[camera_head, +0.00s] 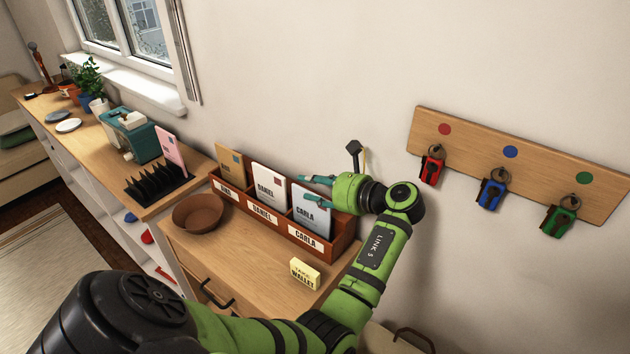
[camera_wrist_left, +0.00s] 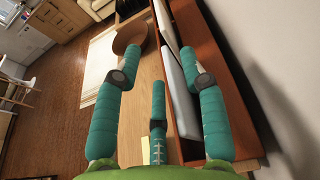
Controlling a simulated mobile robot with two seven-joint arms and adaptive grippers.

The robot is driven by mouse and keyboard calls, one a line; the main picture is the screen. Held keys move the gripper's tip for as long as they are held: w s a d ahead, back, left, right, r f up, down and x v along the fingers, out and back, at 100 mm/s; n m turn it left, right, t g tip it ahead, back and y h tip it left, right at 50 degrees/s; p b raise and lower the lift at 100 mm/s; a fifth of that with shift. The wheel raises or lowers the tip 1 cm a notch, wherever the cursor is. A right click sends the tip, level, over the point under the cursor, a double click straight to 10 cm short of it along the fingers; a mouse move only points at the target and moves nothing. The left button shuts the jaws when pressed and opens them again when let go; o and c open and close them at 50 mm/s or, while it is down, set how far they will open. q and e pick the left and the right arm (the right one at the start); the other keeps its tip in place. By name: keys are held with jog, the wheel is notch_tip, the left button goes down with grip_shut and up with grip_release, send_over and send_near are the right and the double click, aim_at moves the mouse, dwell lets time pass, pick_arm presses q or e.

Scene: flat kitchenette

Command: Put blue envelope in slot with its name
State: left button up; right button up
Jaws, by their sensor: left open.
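The pale blue envelope (camera_head: 311,212), marked CARLA, stands in the right-hand slot of the reddish-brown letter sorter (camera_head: 342,238), and that slot's label also reads CARLA. In the left wrist view a pale envelope (camera_wrist_left: 181,95) leans in the sorter (camera_wrist_left: 192,25), beside the gripper fingers. My left gripper (camera_head: 318,187) is open at the top of the blue envelope, with its fingers spread and nothing held between them. Its three teal fingers show in the wrist view (camera_wrist_left: 160,85). The head view does not show clearly whether a finger touches the envelope. My right gripper is not in view.
A white DANIEL envelope (camera_head: 268,184) and a tan envelope (camera_head: 231,163) fill the other slots. A brown bowl (camera_head: 198,212) and a yellow wallet note (camera_head: 304,273) sit in front. A pink envelope (camera_head: 170,150) stands in a black rack (camera_head: 150,185). A key board (camera_head: 520,165) hangs right.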

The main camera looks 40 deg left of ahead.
pick_arm(q)
jog(key=v, duration=0.7)
jog(key=shift+d, duration=0.25)
dwell(0.4)
